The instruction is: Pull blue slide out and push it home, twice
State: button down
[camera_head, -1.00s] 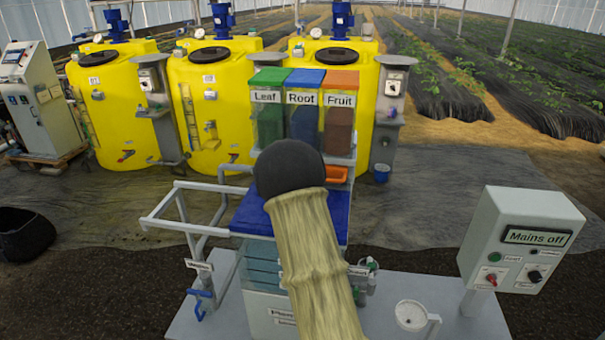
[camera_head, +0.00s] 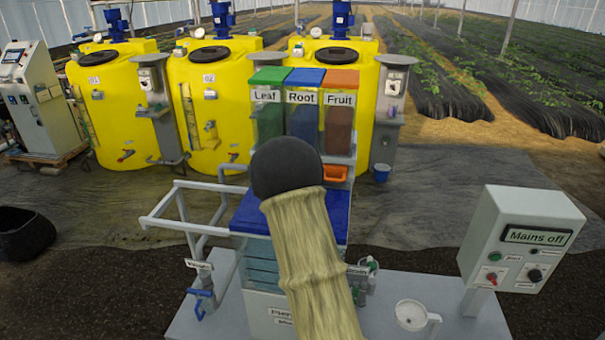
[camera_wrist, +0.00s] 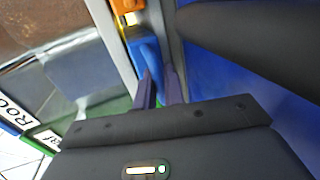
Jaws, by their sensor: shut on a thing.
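In the wrist view a blue slide (camera_wrist: 146,52) runs up and away from between the fingertips of my gripper (camera_wrist: 161,85). The two dark fingers are shut on its near end. The orange slide (camera_wrist: 126,8) shows just beyond it, and in the head view it sticks out under the Fruit hopper (camera_head: 335,173). In the head view the Root hopper (camera_head: 304,110) with its blue lid stands between Leaf and Fruit. My arm hides my gripper and the blue slide there, so how far the slide is out cannot be told.
The green-lidded Leaf hopper (camera_head: 268,110) and orange-lidded Fruit hopper (camera_head: 339,115) flank the Root hopper closely. A blue-topped tank (camera_head: 252,215) stands below them. Grey pipe rails (camera_head: 165,222) are at left, a "Mains off" control box (camera_head: 520,240) at right. Yellow tanks (camera_head: 215,110) stand behind.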

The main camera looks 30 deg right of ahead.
jog(key=shift+s+a, duration=0.8)
jog(key=shift+s, duration=0.2)
jog(key=shift+s+a, duration=0.75)
jog(key=shift+s, duration=0.2)
jog(key=shift+w+d+p, duration=0.5)
jog(key=shift+w+d, duration=0.6)
jog(key=shift+w, duration=0.3)
jog(key=shift+w+d+p, duration=0.5)
jog(key=shift+w+d, duration=0.55)
jog(key=shift+w, duration=0.3)
jog(key=shift+s+a, duration=1.1)
jog(key=shift+s, duration=0.3)
jog(key=shift+s+a, duration=1.1)
jog(key=shift+s, duration=0.25)
jog(key=shift+w+d, duration=0.1)
jog(key=shift+w+d+p, duration=0.25)
jog(key=shift+w+d, duration=0.75)
jog(key=shift+w, duration=0.3)
jog(key=shift+w+d+p, duration=0.2)
jog(key=shift+w+d, duration=0.8)
jog(key=shift+w, duration=0.25)
jog(key=c, duration=1.3)
grip_release()
